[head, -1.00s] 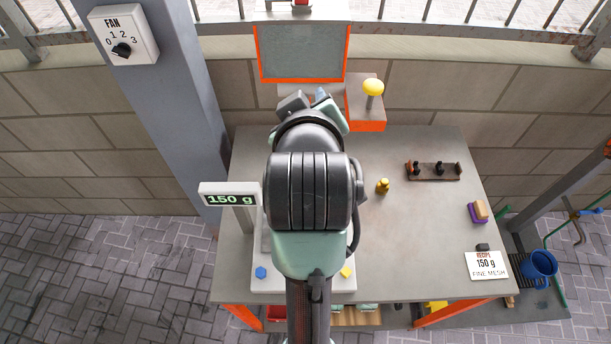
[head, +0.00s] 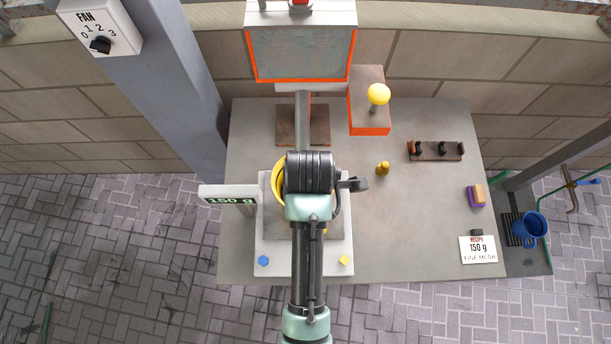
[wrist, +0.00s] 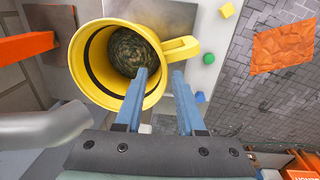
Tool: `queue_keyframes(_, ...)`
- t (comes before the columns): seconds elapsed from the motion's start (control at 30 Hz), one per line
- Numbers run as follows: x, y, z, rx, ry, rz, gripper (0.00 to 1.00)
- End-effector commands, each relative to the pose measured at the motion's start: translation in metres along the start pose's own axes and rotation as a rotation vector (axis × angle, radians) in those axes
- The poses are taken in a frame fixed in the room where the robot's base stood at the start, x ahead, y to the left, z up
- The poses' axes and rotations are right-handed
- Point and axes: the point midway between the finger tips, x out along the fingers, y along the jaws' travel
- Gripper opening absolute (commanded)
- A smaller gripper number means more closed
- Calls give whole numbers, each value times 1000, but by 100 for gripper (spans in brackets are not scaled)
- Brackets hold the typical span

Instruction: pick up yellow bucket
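The yellow bucket (wrist: 85,75) shows in the wrist view, with its open mouth facing the camera and dark greenish lumpy material inside. Its handle (wrist: 181,49) sticks out to the right. In the head view only a yellow edge of the bucket (head: 279,184) shows on the scale; my arm hides the rest. My gripper (wrist: 159,74) has two blue fingers with a clear gap between them. The left finger overlaps the bucket's mouth and the right one is outside, just below the handle. I cannot tell whether either touches. In the head view the fingers are hidden.
The scale (head: 342,248) has a display (head: 229,197) reading 150 g on its left. An orange-edged box with a yellow knob (head: 378,94) stands behind right. A small brass weight (head: 383,168), a dark rack (head: 436,151) and a recipe card (head: 479,250) are right.

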Motion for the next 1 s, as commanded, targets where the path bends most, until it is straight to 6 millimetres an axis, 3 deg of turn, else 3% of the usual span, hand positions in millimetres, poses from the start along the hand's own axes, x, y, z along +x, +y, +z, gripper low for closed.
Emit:
queue_keyframes(0.27,20,-1,-1,0,0,-2,38)
queue_keyframes(0.6,60,-2,-5,1,0,-1,38)
queue_keyframes(0.93,66,-2,-5,1,0,2,38)
queue_keyframes(1.0,66,-2,-5,1,0,2,26)
